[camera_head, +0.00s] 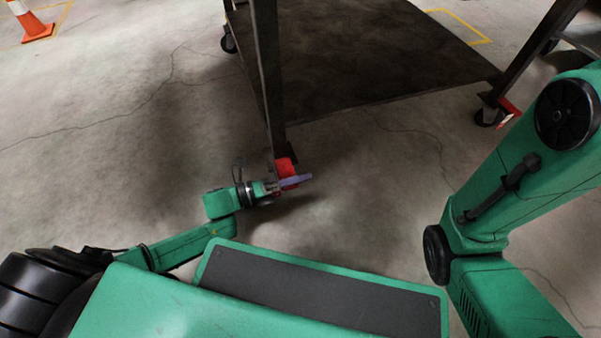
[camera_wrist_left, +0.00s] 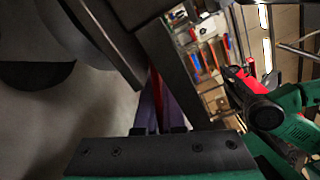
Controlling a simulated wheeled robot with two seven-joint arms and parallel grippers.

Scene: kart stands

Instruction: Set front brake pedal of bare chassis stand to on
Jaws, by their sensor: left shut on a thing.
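The stand (camera_head: 375,48) is a dark metal cart on casters, with its near leg (camera_head: 268,85) coming down toward my left gripper. A red brake pedal (camera_head: 285,167) shows at the foot of that leg. My left gripper (camera_head: 290,182) is at the pedal, low over the floor, and shut on it. In the left wrist view the two purple fingers (camera_wrist_left: 161,112) close around a narrow red strip of the pedal (camera_wrist_left: 156,88); the rest is hidden behind dark stand parts. My right arm shows at the right of the head view, but its gripper is out of frame.
Another caster with a red pedal (camera_head: 509,108) is at the right corner of the stand, and a black caster (camera_head: 228,42) is at its left. An orange traffic cone (camera_head: 32,22) stands far left. The concrete floor (camera_head: 110,130) on the left is clear.

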